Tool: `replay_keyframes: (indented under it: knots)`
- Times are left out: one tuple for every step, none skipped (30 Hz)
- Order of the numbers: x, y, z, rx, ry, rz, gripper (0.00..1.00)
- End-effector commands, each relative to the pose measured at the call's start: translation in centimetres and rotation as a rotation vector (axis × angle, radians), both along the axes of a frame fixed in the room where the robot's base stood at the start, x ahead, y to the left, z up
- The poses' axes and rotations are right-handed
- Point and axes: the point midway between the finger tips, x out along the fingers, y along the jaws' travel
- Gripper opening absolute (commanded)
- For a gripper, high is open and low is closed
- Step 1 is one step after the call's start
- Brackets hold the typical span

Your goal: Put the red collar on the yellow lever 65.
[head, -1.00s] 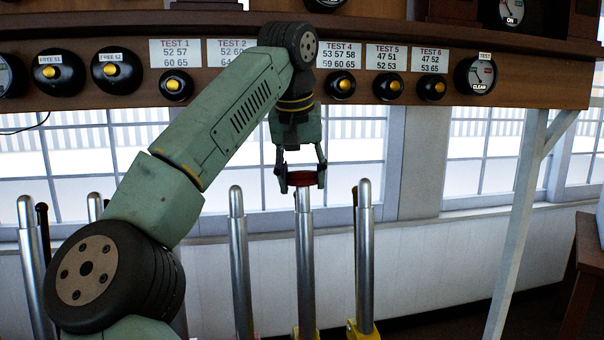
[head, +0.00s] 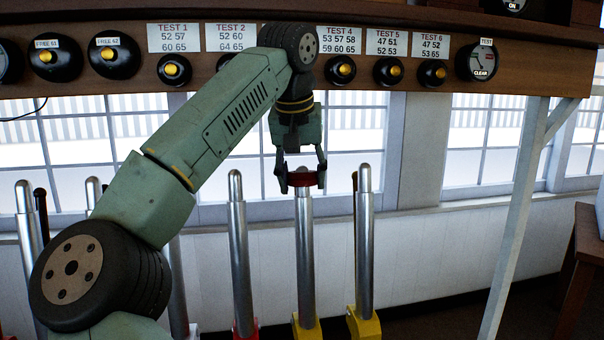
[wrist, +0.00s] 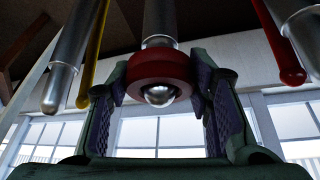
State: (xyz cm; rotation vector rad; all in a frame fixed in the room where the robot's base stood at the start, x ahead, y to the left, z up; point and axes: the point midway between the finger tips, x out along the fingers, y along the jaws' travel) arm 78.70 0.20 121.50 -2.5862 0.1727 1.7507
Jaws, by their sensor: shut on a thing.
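The red collar (head: 302,184) is in my gripper (head: 301,180), and the fingers press it from both sides. The collar also shows in the wrist view (wrist: 160,72), with my gripper's fingers (wrist: 163,90) on either side. The collar is around the top of a silver lever (head: 305,250) with a yellow base (head: 306,328). In the wrist view the lever's rounded tip (wrist: 160,95) pokes through the ring. A second lever with a yellow base (head: 364,240) stands just to the right. I cannot read a number on either lever.
A silver lever with a red base (head: 238,250) stands to the left, and more levers (head: 28,230) are further left. A shelf with dials and test labels (head: 390,42) runs above. A pale post (head: 515,220) stands at the right.

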Motion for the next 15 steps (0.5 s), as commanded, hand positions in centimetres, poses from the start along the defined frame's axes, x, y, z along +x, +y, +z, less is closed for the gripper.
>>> replay_keyframes:
  knots:
    - [-0.03, 0.00, -0.22, 0.000, 0.000, 0.000, 0.22]
    - [-0.05, -0.01, -0.30, 0.000, 0.000, -0.001, 0.22]
    - [-0.08, -0.02, -0.40, 0.000, 0.000, -0.001, 0.22]
    - [-0.10, -0.03, -0.47, 0.000, 0.000, -0.001, 0.22]
    - [-0.11, -0.05, -0.51, 0.000, 0.000, -0.001, 0.22]
    - [-0.12, -0.05, -0.57, 0.000, 0.000, -0.001, 0.22]
    - [-0.13, -0.05, -0.60, 0.000, 0.000, -0.001, 0.22]
    - [-0.13, -0.05, -0.62, 0.000, 0.000, -0.001, 0.22]
    - [-0.14, -0.05, -0.62, 0.000, 0.000, -0.001, 0.22]
    - [-0.14, -0.05, -0.62, 0.000, 0.000, -0.001, 0.22]
    - [-0.13, -0.05, -0.62, 0.000, 0.000, -0.001, 0.22]
    - [-0.13, -0.05, -0.62, 0.000, 0.000, -0.001, 0.22]
    - [-0.13, -0.05, -0.62, 0.000, 0.000, -0.001, 0.22]
    - [-0.13, -0.05, -0.62, 0.000, 0.000, -0.001, 0.22]
    - [-0.13, -0.05, -0.62, 0.000, 0.000, -0.001, 0.22]
